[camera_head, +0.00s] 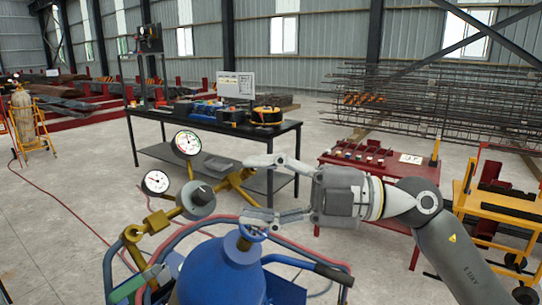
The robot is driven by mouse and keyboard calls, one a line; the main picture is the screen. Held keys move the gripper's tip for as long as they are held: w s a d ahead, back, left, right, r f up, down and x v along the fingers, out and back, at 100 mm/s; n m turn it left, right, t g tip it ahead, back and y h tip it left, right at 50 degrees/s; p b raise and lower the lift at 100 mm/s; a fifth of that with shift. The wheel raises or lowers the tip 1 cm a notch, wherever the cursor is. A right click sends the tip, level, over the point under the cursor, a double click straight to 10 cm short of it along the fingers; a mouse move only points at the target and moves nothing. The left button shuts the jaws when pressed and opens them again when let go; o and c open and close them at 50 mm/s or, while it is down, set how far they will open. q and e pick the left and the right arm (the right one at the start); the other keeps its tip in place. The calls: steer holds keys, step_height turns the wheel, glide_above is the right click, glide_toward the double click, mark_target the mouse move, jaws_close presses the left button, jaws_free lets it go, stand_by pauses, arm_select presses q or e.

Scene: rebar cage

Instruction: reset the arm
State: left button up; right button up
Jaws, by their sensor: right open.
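My right arm (450,245) comes in from the lower right and bends toward the middle of the view. My right gripper (256,190) points left with its two grey fingers spread wide, one above the other, and nothing shows held between them. The lower finger is close above the valve handwheel of a blue gas cylinder (222,272) in the picture; I cannot tell whether they touch. A brass regulator (196,200) with two round gauges is just left of the fingers. My left gripper is not in view.
The cylinder stands in a blue-framed cart with red hoses. A black workbench (215,140) with tools and a monitor stands behind. A red table (380,165) and a yellow cart (500,205) are at right, with stacked rebar (430,105) beyond. Open floor lies at left.

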steer(key=w+d+f+m+t+h, duration=0.35)
steer(key=d+m+t, duration=0.35)
steer(key=m+t, duration=0.45)
steer(key=w+d+f+m+t+h, duration=0.25)
steer(key=d+m+t+h, duration=0.3)
steer(key=m+t, duration=0.55)
steer(key=s+d+f+m+g+h, duration=0.1)
steer(key=d+f+m+g+h, duration=0.35)
steer(key=f, duration=0.55)
steer(key=d+f+m+g+h, duration=0.35)
steer(key=d+f+h, duration=0.2)
steer(key=f, duration=0.45)
steer(key=s+f+g, duration=0.6)
steer(key=s+f, duration=0.5)
steer(key=f, duration=0.4)
steer(key=s+f+g, duration=0.3)
steer(key=s+f, duration=0.1)
steer(key=s, duration=0.4)
steer(key=s+f+g, duration=0.4)
steer(key=s, duration=0.3)
step_height(320, 180, down, 25)
steer(key=s, duration=0.1)
steer(key=s+d+f+n+g, duration=0.1)
steer(key=s+d+f+g, duration=0.1)
steer(key=s+f, duration=1.5)
steer(key=shift+s+d+f, duration=0.2)
steer(key=shift+s+f, duration=0.05)
